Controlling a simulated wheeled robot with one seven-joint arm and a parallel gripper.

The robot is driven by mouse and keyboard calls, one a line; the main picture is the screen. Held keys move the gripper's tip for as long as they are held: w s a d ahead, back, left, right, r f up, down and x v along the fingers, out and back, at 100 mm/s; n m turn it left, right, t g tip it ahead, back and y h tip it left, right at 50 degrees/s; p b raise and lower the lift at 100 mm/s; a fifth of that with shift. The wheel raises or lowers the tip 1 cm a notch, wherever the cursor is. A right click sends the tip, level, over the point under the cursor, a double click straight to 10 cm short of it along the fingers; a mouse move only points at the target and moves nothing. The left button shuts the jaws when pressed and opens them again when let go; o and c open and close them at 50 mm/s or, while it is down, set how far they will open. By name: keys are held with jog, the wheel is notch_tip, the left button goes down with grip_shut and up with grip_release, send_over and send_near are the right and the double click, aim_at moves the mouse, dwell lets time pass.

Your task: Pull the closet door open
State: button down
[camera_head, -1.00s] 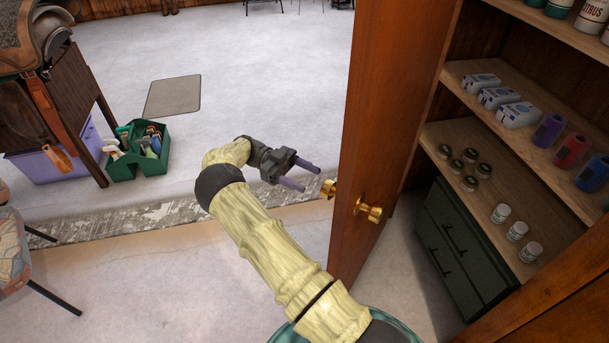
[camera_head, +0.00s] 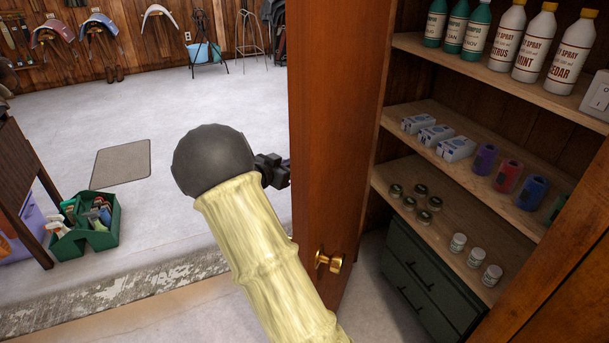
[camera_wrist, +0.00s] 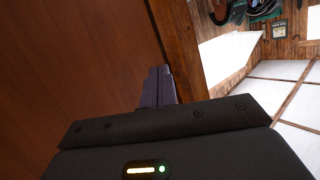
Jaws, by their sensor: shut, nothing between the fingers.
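The closet door (camera_head: 338,130) is brown wood and stands swung open, with the closet's inside showing to its right. A brass knob (camera_head: 329,262) is on its near face, low in the head view. My gripper (camera_head: 284,173) is at the left side of the door, above the knob's height in the picture, and its tips are partly hidden behind the door's edge. In the wrist view the fingers (camera_wrist: 158,85) are together and empty, close to the door's brown face (camera_wrist: 90,60). I cannot tell whether they touch it. My gripper is not on the knob.
Closet shelves (camera_head: 465,75) hold bottles, boxes and jars, with a dark green drawer unit (camera_head: 420,285) below. A green caddy (camera_head: 95,235) sits on the floor at left. A grey mat (camera_head: 122,163) lies beyond it. The floor between is clear.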

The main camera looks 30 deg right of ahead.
jog(key=s+a+f+n+t+y, duration=0.1)
jog(key=s+a+n+y, duration=0.35)
jog(key=a, duration=0.35)
jog(key=s+a+f+n+t+y, duration=0.1)
jog(key=s+a+f+n+y, duration=0.2)
jog(key=a+y, duration=0.35)
jog(key=s+a+n+g+y, duration=0.1)
jog(key=s+a+n+g, duration=0.2)
jog(key=s, duration=0.7)
jog(key=s+a+f+n+g+y, duration=0.1)
jog(key=s+a+n, duration=0.3)
jog(key=s, duration=0.7)
jog(key=shift+f+g, duration=0.3)
jog(key=shift+g, duration=0.6)
jog(key=shift+w+d, duration=0.1)
